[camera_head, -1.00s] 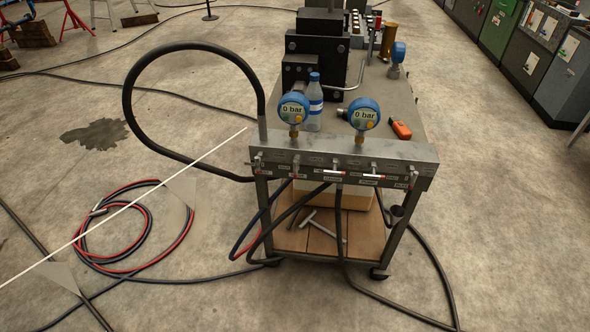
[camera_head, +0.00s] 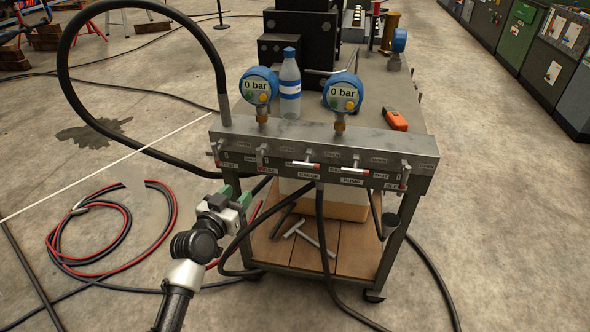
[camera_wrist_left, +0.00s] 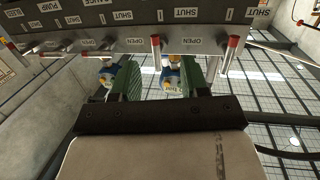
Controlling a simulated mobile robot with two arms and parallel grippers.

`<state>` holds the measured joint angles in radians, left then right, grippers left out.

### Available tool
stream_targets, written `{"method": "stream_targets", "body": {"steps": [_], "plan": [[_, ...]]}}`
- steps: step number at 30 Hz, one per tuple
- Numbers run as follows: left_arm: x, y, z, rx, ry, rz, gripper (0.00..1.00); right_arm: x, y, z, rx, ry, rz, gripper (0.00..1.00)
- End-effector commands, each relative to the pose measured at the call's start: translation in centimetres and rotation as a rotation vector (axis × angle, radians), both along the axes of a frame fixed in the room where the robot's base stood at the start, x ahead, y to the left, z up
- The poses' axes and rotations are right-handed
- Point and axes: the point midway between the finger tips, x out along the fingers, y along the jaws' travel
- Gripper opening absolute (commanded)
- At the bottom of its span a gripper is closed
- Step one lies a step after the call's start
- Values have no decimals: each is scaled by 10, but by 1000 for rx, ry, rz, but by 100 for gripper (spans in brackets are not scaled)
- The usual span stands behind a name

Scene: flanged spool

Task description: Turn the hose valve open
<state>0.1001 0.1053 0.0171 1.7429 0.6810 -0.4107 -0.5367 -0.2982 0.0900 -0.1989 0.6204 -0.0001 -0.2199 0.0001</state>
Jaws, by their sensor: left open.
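The steel valve manifold (camera_head: 320,147) runs along the front of the cart and carries a row of small lever valves. The second lever from the left (camera_head: 262,156) hangs down; its label is too blurred to read. The lever above the GAUGE label (camera_head: 305,164) and the one above the PUMP label (camera_head: 355,169) lie sideways. My left gripper (camera_head: 240,193) is open and empty, just below and in front of the manifold's left part. In the wrist view its green fingers (camera_wrist_left: 161,78) point up at the manifold, with a red-tipped lever (camera_wrist_left: 156,45) above the gap, apparently untouched.
Two blue gauges reading 0 bar (camera_head: 259,88) (camera_head: 343,93) and a bottle (camera_head: 290,84) stand behind the manifold. A black hose (camera_head: 68,75) loops out at the left. Hoses hang below, in front of the lower shelf (camera_head: 310,252). Coiled hoses (camera_head: 110,230) lie on the floor.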

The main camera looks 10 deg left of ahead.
Motion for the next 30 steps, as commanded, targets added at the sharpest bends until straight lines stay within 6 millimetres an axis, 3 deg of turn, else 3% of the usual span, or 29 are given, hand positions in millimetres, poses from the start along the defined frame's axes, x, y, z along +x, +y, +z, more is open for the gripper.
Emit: {"method": "stream_targets", "body": {"steps": [3, 6, 13, 21, 30], "plan": [[1, 1, 25, -2, -69, -9, 45, 0, 1, -9, 1, 0, 0, 46], [7, 0, 32, -2, -83, -10, 45, -1, 3, -8, 4, 1, -2, 46], [45, -10, 31, -4, -80, -11, 45, -3, 16, -9, 20, 3, -5, 46], [89, -20, 29, -4, -78, -12, 45, -3, 12, -13, 15, 3, -3, 46], [106, -25, 30, -3, -77, -11, 45, -3, 7, -14, 9, 4, -1, 46]]}}
